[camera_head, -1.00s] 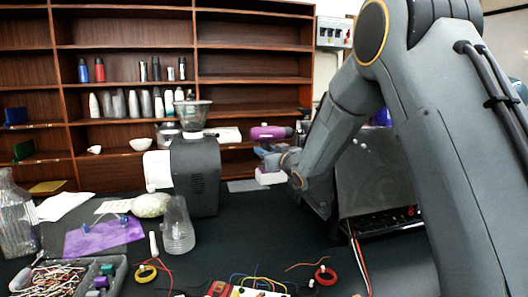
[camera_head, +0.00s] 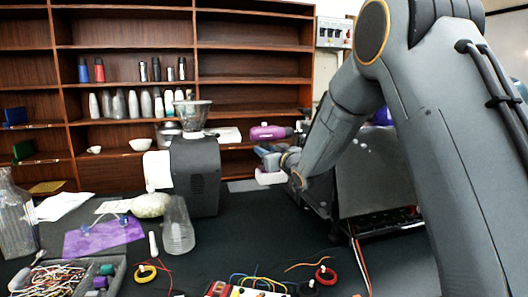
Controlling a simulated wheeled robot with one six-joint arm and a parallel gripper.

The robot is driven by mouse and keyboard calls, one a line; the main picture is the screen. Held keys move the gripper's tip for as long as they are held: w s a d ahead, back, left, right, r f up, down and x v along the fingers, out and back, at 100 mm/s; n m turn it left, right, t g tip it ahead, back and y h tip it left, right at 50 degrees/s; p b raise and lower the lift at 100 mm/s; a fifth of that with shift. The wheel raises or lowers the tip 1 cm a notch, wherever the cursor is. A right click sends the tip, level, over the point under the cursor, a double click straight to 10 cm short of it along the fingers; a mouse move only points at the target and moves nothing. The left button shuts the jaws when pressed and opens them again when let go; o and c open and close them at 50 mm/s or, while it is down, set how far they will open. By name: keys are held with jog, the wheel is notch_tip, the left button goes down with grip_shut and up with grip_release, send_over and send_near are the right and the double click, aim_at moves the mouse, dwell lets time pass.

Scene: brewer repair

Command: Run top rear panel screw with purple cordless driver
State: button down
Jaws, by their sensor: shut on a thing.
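The purple cordless driver (camera_head: 268,132) is held by my gripper (camera_head: 270,158) above the black table, right of the grinder. Its purple body lies level on top, with the dark nose toward the right and a pale base below. My gripper is shut around its handle; the fingertips are small and partly hidden. The brewer (camera_head: 375,180) is a dark metal box at the right, largely behind my arm. The driver's nose is close to the brewer's left side, and I cannot tell if it touches. The rear panel screw is not visible.
A black grinder (camera_head: 196,175) with a clear hopper stands left of the driver. A clear bottle (camera_head: 178,227), a purple cloth (camera_head: 103,237) and a tray of wires (camera_head: 70,278) are on the left. Loose wires and tape rolls lie at the front. The middle table is fairly clear.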

jog(key=shift+w+d+r, duration=0.1)
jog(key=shift+d+r, duration=0.05)
jog(key=shift+r, duration=0.15)
jog(key=shift+s+a+f+b, duration=0.1)
jog(key=shift+s+a+b, duration=0.2)
jog(key=shift+a, duration=0.8)
jog(key=shift+s+a+b, duration=0.15)
jog(key=shift+s+a, duration=0.25)
jog(key=shift+a, duration=0.65)
